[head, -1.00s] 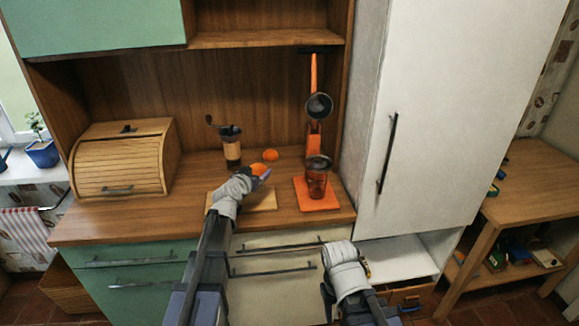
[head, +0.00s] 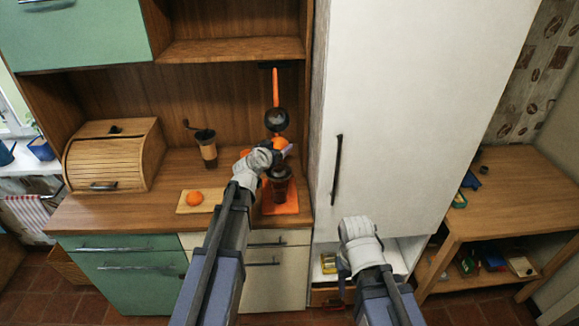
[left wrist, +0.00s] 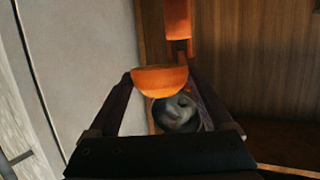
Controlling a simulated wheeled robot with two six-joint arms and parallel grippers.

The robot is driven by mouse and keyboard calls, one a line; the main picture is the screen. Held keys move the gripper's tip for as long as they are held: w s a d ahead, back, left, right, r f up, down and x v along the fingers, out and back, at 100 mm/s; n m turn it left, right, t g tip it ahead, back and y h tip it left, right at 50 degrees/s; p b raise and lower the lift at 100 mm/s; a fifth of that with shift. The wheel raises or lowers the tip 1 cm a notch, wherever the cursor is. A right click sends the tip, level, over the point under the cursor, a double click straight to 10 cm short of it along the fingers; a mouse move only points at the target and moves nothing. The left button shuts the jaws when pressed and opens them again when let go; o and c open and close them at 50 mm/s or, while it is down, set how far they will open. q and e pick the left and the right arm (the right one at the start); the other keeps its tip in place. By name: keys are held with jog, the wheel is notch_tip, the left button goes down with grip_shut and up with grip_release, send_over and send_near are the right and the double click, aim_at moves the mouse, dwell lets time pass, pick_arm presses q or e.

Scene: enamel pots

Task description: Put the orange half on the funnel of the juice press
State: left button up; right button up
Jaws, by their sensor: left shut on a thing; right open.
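My left gripper (head: 281,149) is shut on an orange half (head: 279,143), held above the lower part of the juice press. In the left wrist view the orange half (left wrist: 160,80) sits between the fingertips, flat edge up and rounded side down in the picture. The press has an orange base (head: 284,208), an orange lever with a dark cup (head: 277,121), and a dark funnel (head: 279,172) over a glass, partly hidden by my gripper. The funnel (left wrist: 176,112) shows behind and below the orange half in the left wrist view. My right gripper (head: 359,230) is open, low before the white cabinet.
Another orange piece (head: 194,197) lies on the cutting board (head: 212,203). A coffee grinder (head: 208,150) and a wooden bread box (head: 114,160) stand further left. The tall white cabinet (head: 400,110) rises close to the right of the press.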

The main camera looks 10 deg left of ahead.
pick_arm(q)
jog(key=shift+a+f+b, duration=0.2)
jog(key=shift+f+b, duration=0.15)
jog(key=shift+f, duration=0.05)
jog(key=b, duration=0.6)
send_over(277, 174)
notch_tip(277, 174, down, 6)
jog(key=shift+r, duration=0.2)
notch_tip(277, 174, down, 4)
jog(key=b, duration=0.3)
jog(key=shift+r, duration=0.1)
jog(key=shift+b, duration=0.35)
jog(key=o, duration=1.2)
jog(key=shift+c, duration=0.2)
